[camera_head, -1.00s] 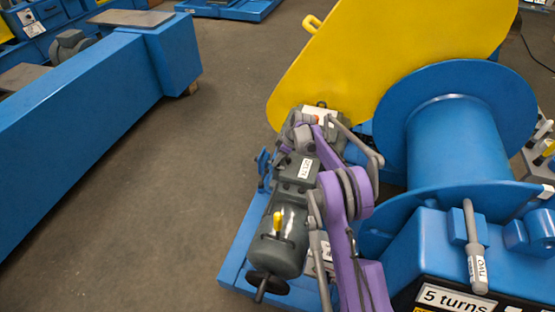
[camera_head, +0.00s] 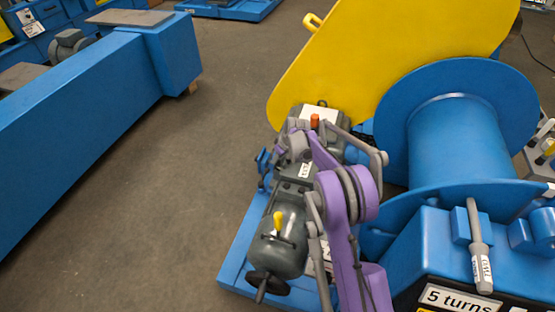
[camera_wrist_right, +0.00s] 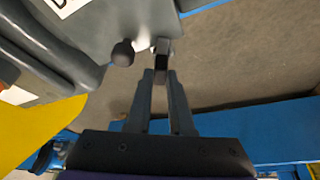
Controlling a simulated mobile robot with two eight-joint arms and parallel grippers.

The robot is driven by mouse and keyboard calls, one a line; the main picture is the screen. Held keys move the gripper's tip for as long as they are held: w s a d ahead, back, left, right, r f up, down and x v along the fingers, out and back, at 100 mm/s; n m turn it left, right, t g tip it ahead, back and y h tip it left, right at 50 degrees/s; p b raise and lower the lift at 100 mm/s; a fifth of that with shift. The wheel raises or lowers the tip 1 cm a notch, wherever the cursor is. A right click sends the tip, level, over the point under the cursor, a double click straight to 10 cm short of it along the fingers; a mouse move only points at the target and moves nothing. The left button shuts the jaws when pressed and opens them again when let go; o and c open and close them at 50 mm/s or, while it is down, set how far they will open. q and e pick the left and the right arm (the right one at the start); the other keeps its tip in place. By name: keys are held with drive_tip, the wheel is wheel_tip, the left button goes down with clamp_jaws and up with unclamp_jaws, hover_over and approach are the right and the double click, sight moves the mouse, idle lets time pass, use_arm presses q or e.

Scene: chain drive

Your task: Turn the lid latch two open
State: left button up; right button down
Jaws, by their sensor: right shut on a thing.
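The small dark latch (camera_wrist_right: 162,52) sits at the edge of a grey metal housing (camera_wrist_right: 105,25) in the right wrist view. My right gripper (camera_wrist_right: 161,72) has its two fingers close together on this latch. In the head view my purple right arm reaches over the grey gearbox (camera_head: 290,190), and its wrist hides the latch and fingertips there. Any number marking on the latch is not readable. My left gripper is in neither view.
A dark ball knob (camera_wrist_right: 123,53) stands just left of the fingertips. A yellow guard (camera_head: 390,60) rises behind the gearbox, with an orange knob (camera_head: 315,120) before it. A blue drum (camera_head: 455,140) stands to the right. The floor (camera_head: 170,190) to the left is clear.

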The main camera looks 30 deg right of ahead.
drive_tip(key=m+h, duration=0.1)
drive_tip(key=m, duration=0.2)
drive_tip(key=m+h+b, duration=0.1)
drive_tip(key=m, duration=0.2)
drive_tip(key=shift+a+h+b, duration=0.1)
drive_tip(key=shift+h+b, duration=0.2)
drive_tip(key=m+h, duration=0.1)
drive_tip(key=m, duration=0.2)
drive_tip(key=m+g+b, duration=0.1)
drive_tip(key=m, duration=0.2)
drive_tip(key=shift+g+h, duration=0.3)
drive_tip(key=shift+h, duration=0.1)
drive_tip(key=shift+m, duration=0.3)
drive_tip(key=c, duration=0.8)
unclamp_jaws()
drive_tip(key=shift+r, duration=0.1)
drive_tip(key=p+v, duration=0.2)
drive_tip(key=v, duration=0.8)
drive_tip(key=shift+r, duration=0.25)
